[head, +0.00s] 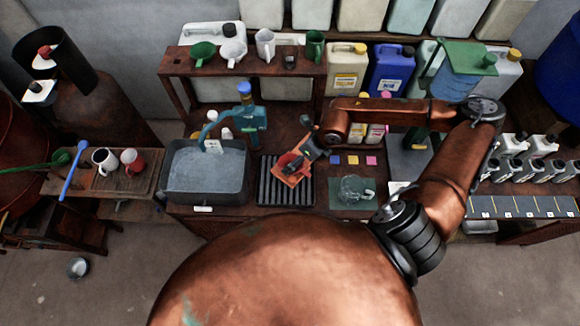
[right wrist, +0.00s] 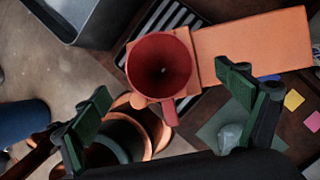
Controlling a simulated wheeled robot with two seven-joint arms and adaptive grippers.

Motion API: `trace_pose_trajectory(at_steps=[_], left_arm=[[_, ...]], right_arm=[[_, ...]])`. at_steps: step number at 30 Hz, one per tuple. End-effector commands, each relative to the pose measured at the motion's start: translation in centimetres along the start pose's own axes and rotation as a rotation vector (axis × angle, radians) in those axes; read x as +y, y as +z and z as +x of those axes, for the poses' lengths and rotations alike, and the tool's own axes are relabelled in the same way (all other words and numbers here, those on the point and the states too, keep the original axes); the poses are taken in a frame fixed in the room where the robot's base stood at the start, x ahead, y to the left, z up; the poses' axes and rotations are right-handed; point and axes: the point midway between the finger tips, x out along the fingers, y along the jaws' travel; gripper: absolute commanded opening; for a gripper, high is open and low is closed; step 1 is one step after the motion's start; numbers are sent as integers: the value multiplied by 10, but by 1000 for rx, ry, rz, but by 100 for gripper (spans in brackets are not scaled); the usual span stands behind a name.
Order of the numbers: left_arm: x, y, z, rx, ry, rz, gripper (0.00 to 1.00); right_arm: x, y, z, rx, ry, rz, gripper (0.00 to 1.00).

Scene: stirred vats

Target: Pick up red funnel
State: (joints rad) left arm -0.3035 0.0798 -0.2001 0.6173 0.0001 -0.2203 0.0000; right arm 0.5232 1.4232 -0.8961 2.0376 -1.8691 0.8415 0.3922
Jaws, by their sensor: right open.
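The red funnel (right wrist: 160,65) shows in the right wrist view with its wide round mouth facing the camera. It lies at the left end of an orange board (right wrist: 255,42). In the head view the funnel (head: 287,160) is small and partly covered by my right gripper (head: 304,153), with the orange board (head: 293,177) beneath it. In the right wrist view my right gripper's green-padded fingers (right wrist: 165,85) are spread wide, with the funnel's mouth between and beyond them. No grip on the funnel shows. My left gripper is in neither view.
A black slatted rack (head: 272,190) lies under the board. A water-filled basin (head: 205,172) stands to its left and a green mat with a clear vessel (head: 352,190) to its right. A blue-green tap (head: 243,120) and a shelf (head: 245,67) with jugs stand behind.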

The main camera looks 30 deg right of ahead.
Motion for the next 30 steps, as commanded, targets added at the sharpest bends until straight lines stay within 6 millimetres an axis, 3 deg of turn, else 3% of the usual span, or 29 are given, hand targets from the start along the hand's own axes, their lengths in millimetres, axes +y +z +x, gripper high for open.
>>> trace_pose_trajectory(at_steps=[9, 17, 30], left_arm=[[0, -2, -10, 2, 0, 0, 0], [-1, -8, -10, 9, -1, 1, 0], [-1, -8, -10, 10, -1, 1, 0]], right_arm=[[0, -6, 39, -1, 1, 3, 93], [-1, -8, 42, 0, 0, 4, 93], [-1, -8, 42, 0, 0, 5, 63]])
